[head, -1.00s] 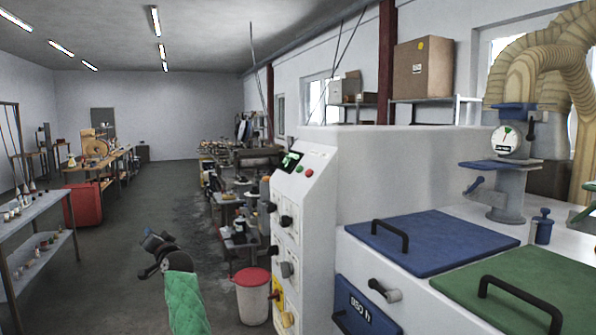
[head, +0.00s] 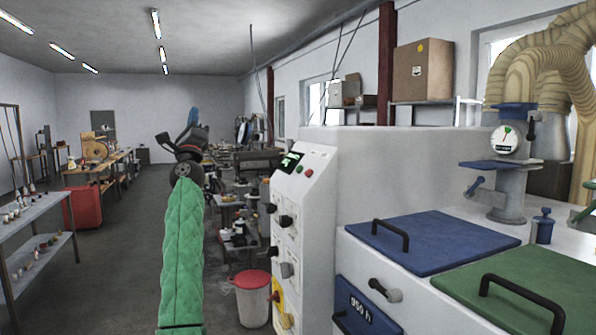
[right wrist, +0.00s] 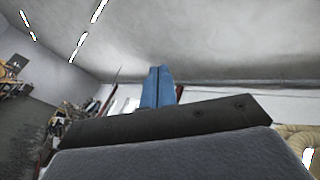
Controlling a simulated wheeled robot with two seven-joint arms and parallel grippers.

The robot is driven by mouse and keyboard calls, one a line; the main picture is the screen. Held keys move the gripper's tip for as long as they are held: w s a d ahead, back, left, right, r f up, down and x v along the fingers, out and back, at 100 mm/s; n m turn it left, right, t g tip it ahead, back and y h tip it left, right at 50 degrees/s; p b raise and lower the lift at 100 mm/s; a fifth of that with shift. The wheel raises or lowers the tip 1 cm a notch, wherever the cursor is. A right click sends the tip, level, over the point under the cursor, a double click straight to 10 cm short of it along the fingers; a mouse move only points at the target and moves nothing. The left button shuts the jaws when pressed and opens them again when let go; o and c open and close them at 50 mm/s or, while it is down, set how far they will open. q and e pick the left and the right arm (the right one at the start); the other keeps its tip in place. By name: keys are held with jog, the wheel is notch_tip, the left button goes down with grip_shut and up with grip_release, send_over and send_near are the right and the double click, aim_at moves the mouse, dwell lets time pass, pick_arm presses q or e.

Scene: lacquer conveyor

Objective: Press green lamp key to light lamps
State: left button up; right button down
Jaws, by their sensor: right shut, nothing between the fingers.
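A white control cabinet (head: 317,185) stands right of the middle in the head view. On its sloped upper face are a small green-lit display (head: 291,161), a small green key (head: 299,169) and a red key (head: 308,172) just right of it. My right gripper (head: 193,117) is raised on its green-sleeved arm, to the left of the cabinet and apart from it, with its blue fingers pointing up. In the right wrist view its blue fingers (right wrist: 157,87) are together with nothing between them, against the ceiling and wall. My left gripper is in no view.
Black knobs (head: 286,221) line the cabinet's front. A white bin with a red lid (head: 252,297) stands at its foot. A blue lid (head: 432,243) and a green lid (head: 520,290) with handles lie to the right. The floor left of my arm is open.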

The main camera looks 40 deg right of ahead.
aim_at(300, 169)
jog(key=s+d+r+m+g+h, duration=0.1)
jog(key=s+d+m+g+h, duration=0.55)
jog(key=m, duration=0.65)
jog(key=s+d+r+m+g+h, duration=0.1)
jog(key=d+m+g+h, duration=0.35)
jog(key=m+g, duration=0.7)
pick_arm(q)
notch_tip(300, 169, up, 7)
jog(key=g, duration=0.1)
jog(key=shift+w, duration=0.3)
pick_arm(e)
jog(key=s+d+f+m+g+y, duration=0.1)
jog(key=d+f+m+y, duration=0.2)
jog(key=f+m, duration=0.2)
jog(key=s+d+f+m+g+y, duration=0.1)
jog(key=d+f+m+y, duration=0.2)
jog(key=m, duration=0.8)
notch_tip(300, 169, down, 2)
jog(key=shift+s+f+g+y, duration=0.1)
jog(key=shift+s+g+y, duration=0.05)
jog(key=shift+g+y, duration=0.2)
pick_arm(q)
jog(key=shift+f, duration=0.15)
pick_arm(e)
jog(key=shift+d+m, duration=0.2)
jog(key=shift+m, duration=0.05)
